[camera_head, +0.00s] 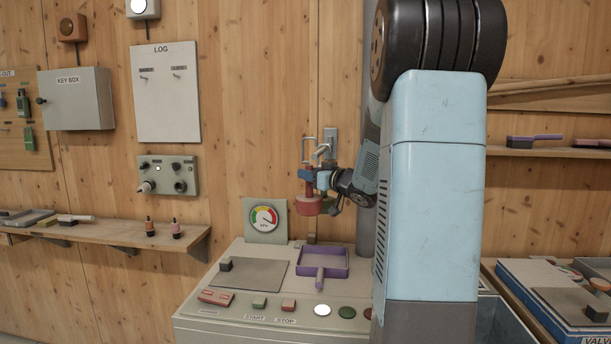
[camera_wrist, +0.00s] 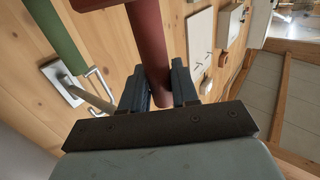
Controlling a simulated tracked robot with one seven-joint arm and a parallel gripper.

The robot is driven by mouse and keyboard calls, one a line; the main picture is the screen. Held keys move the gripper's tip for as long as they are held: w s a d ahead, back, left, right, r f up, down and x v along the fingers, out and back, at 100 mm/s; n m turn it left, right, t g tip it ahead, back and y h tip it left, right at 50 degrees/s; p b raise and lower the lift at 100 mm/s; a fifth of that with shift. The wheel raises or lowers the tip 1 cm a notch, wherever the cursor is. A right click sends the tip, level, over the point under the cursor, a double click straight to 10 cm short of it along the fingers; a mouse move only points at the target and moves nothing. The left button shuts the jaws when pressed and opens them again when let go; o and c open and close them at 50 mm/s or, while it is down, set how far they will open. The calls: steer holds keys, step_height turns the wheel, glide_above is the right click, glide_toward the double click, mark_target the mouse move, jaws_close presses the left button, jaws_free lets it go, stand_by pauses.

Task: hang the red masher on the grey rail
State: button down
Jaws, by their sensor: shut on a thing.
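The red masher (camera_head: 309,207) is held upright in front of the wooden wall, its wide red head at the bottom. My gripper (camera_wrist: 158,88) is shut on its red handle (camera_wrist: 150,45), which runs between the two dark fingers. In the head view my gripper (camera_head: 311,180) is small and partly hidden by the masher and my wrist. The grey rail (camera_head: 322,151) sticks out from a grey wall plate just behind and above my gripper. It also shows in the wrist view (camera_wrist: 92,98), left of the fingers. The masher appears apart from it; exact depth is unclear.
A thin pale wire bracket (camera_head: 308,140) shows by the rail. A green bar (camera_wrist: 57,35) lies left of the handle in the wrist view. My arm hides the right of the console.

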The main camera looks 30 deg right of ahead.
steer(key=shift+s+d, duration=0.7)
steer(key=shift+d, duration=0.2)
steer(key=shift+f, duration=1.45)
steer(key=c, duration=0.8)
jaws_free()
steer(key=shift+s, duration=0.1)
steer(key=shift+s+d, duration=0.1)
steer(key=v, duration=1.3)
steer(key=shift+s, duration=0.2)
